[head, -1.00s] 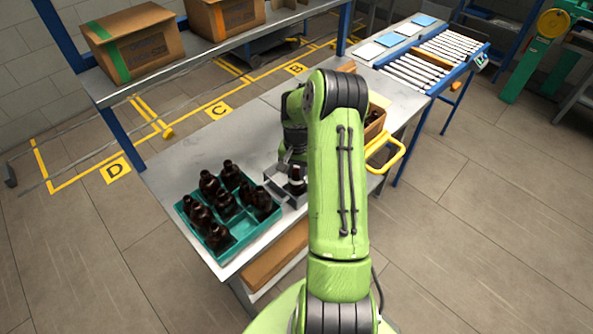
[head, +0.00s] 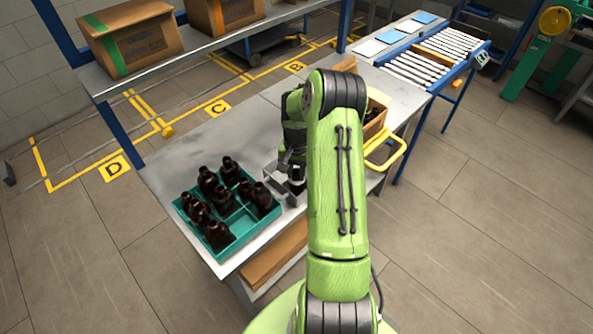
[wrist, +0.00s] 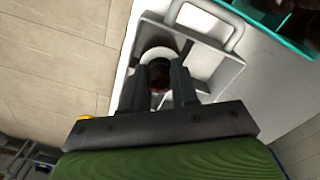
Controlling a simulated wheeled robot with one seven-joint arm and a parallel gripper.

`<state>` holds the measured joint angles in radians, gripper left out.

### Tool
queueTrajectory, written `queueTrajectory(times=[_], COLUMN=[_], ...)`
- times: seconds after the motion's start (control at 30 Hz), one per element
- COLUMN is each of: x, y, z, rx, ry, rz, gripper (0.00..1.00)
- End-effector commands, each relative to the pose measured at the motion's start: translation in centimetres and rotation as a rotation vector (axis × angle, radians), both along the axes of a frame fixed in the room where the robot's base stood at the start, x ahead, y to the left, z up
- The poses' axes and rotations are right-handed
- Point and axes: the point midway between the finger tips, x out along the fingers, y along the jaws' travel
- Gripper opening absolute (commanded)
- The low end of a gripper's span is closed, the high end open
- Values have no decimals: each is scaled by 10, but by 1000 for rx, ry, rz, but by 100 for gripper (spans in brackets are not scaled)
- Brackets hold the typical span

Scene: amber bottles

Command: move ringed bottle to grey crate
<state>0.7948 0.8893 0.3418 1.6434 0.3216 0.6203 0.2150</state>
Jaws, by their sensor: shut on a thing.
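The ringed bottle (wrist: 158,52) is dark amber with a pale ring, seen from above in the wrist view. My gripper (wrist: 160,78) is shut on it, one finger on each side. The bottle is over or inside the grey crate (wrist: 236,66); I cannot tell whether its base touches the floor. In the head view my gripper (head: 293,172) is at the grey crate (head: 272,187), beside the teal crate, and my arm and gripper hide most of the bottle and part of the crate.
A teal crate (head: 245,237) with several dark bottles stands directly left of the grey crate. A wooden box (head: 376,118) and a yellow handle (head: 388,158) are to the right, behind my arm. The metal table (head: 185,160) is clear behind the teal crate.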

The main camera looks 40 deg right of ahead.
Motion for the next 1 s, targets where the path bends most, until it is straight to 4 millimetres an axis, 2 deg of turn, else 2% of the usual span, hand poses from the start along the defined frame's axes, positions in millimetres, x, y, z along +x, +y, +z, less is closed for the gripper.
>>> queueTrajectory(times=[0.37, 0.4, 0.57, 0.87, 1.0], x=[0, 0, 0, 0, 1], y=[0, 0, 0, 0, -1], z=[-13, -12, -11, -9, 13], rx=[0, 0, 0, -1, -4], ry=[0, 0, 0, -1, -3], rz=[0, 0, 0, 0, 0], gripper=[0, 33, 58, 58, 58])
